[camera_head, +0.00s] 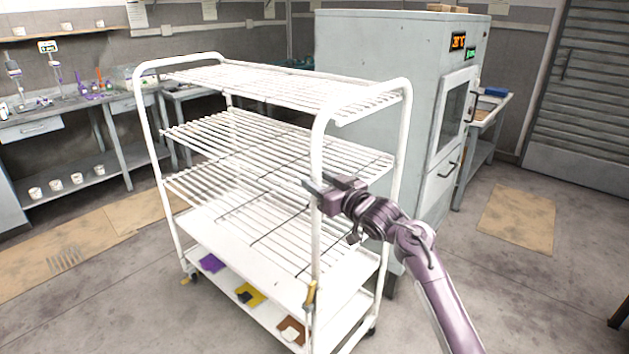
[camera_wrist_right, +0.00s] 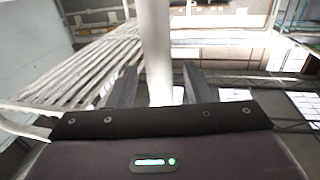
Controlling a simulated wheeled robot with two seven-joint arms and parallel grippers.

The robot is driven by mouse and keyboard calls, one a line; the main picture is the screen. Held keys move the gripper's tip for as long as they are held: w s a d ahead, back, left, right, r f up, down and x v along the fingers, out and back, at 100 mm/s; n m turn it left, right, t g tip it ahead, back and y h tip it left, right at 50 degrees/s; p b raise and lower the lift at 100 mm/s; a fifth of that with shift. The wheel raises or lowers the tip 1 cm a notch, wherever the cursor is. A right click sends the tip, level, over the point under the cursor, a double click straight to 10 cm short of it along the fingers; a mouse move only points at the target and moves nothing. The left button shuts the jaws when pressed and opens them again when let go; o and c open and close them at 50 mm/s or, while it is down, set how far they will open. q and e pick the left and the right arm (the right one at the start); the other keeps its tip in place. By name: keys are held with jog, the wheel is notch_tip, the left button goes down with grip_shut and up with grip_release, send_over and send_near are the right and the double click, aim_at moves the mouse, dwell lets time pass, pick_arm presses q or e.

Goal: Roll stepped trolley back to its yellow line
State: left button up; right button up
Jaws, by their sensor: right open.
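The white trolley (camera_head: 322,150) stands in the middle of the head view, with stepped wire shelves, a flat bottom shelf and bent tube frames at both ends. My right gripper (camera_head: 317,190) is at the near upright post of its right end frame. In the right wrist view the white post (camera_wrist_right: 155,40) runs between the two open fingers of the gripper (camera_wrist_right: 160,88). I cannot tell whether either finger touches it. My left gripper is not in view. I see no yellow line on the floor.
A grey cabinet (camera_head: 375,70) with lit displays stands close behind the trolley on the right. A workbench (camera_head: 50,122) with lab items is at the left. Tan floor patches (camera_head: 516,218) lie right and left.

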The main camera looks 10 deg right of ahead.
jog(key=b+v, duration=0.1)
jog(key=v, duration=0.4)
jog(key=shift+s, duration=0.25)
notch_tip(320, 180, down, 22)
jog(key=s+d+m+g+h, duration=0.1)
jog(key=d+m+g+h, duration=0.1)
jog(key=h, duration=0.1)
jog(key=s+f+m+g+h, duration=0.1)
jog(key=s+f, duration=0.3)
jog(key=f, duration=0.4)
jog(key=s+f+g, duration=0.2)
jog(key=s+f, duration=0.2)
jog(key=f, duration=0.4)
jog(key=s+f+m+g+h, duration=0.1)
jog(key=s+f, duration=0.3)
jog(key=f, duration=0.3)
jog(key=s+d+f+g+h, duration=0.2)
jog(key=s+f+g, duration=0.2)
jog(key=s+f, duration=1.4)
jog(key=s+f+g, duration=0.2)
jog(key=s+f, duration=0.2)
jog(key=s, duration=1)
jog(key=s+f+n+g+h, duration=0.1)
jog(key=s+f+g, duration=0.2)
jog(key=s, duration=1.2)
jog(key=shift+d+f, duration=0.4)
jog(key=shift+f, duration=0.45)
